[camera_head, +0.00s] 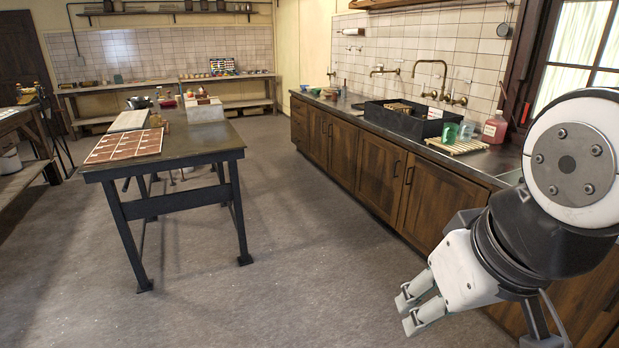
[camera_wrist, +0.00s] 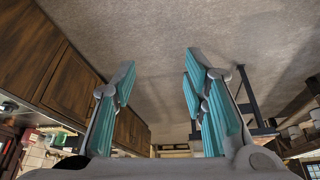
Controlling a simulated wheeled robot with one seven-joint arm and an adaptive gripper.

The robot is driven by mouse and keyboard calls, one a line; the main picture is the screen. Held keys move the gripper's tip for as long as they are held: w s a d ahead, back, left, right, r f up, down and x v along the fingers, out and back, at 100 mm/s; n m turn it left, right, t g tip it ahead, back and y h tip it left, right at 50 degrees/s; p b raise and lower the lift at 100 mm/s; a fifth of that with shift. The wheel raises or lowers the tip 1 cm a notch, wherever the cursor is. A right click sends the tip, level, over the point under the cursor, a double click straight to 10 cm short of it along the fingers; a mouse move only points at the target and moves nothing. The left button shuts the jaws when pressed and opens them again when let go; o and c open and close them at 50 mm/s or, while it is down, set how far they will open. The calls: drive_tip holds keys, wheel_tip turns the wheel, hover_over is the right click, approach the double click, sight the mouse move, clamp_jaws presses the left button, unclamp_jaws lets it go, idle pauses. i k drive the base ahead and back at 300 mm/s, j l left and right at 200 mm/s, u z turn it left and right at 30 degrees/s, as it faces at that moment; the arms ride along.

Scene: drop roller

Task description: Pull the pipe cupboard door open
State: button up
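A row of dark brown wooden cupboard doors (camera_head: 430,202) runs under the sink counter on the right of the head view. Two neighbouring doors below the sink have dark upright handles (camera_head: 408,176) and look shut. Which of the doors is the pipe cupboard door I cannot tell. My gripper (camera_head: 408,312) is at the lower right, in front of the cupboards and apart from them, pointing left over the floor. In the wrist view my gripper (camera_wrist: 160,65) is open and empty, its teal-padded fingers spread. Cupboard fronts (camera_wrist: 72,85) show there on the left.
A dark-legged worktable (camera_head: 200,150) with a brown tiled sheet stands at the left. Bare grey floor (camera_head: 290,240) lies between it and the cupboards. The counter carries a black sink (camera_head: 400,122), a wooden rack (camera_head: 456,145) and a reddish bottle (camera_head: 495,128).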

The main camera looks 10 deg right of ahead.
sight(381, 164)
drive_tip(key=i+l+z, duration=0.35)
drive_tip(key=i+l, duration=0.15)
drive_tip(key=i, duration=1.5)
drive_tip(key=i+z, duration=0.4)
drive_tip(key=i, duration=1.6)
drive_tip(key=j, duration=0.1)
